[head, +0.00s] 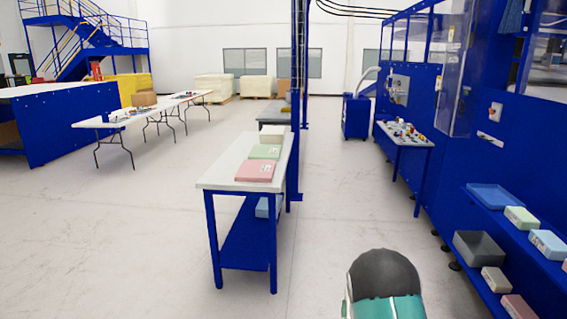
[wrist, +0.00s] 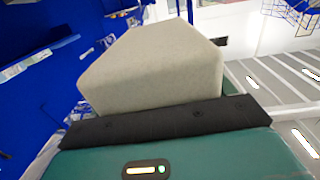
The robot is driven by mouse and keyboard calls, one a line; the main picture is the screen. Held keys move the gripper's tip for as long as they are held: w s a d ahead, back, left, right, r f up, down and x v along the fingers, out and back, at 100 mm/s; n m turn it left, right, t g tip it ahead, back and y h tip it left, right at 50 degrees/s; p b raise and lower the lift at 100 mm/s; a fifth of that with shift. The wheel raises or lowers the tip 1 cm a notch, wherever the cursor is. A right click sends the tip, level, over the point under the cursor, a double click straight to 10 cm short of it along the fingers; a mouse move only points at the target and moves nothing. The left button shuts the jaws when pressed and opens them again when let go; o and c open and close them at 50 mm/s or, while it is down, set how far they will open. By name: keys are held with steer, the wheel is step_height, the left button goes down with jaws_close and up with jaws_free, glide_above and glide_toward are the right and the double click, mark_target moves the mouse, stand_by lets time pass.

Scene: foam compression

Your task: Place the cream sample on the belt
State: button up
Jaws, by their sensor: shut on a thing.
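The cream sample (wrist: 152,70), a pale beige-grey block, fills the upper middle of the wrist view. It sits tilted in that picture against the black pad of my gripper (wrist: 168,118). My gripper is shut on it; the far finger is mostly hidden behind the block. In the head view part of my arm shows as a dark dome with teal at the bottom, and neither the gripper nor the held block can be made out. A low dark grey surface (head: 273,113) lies behind the white table; I cannot tell whether it is the belt.
A white-topped blue table (head: 226,176) stands ahead, bearing a pink block (head: 255,171), a green block (head: 264,152) and a cream-white block (head: 272,133). A blue shelf unit (head: 500,236) with trays and blocks is at right. Floor between is clear.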

steer(key=a+n+y, duration=0.2)
steer(key=a+y, duration=0.1)
steer(key=a, duration=0.5)
steer(key=s+f, duration=0.6)
steer(key=shift+a+f, duration=0.25)
steer(key=shift+a, duration=0.2)
steer(key=shift+w+d, duration=0.1)
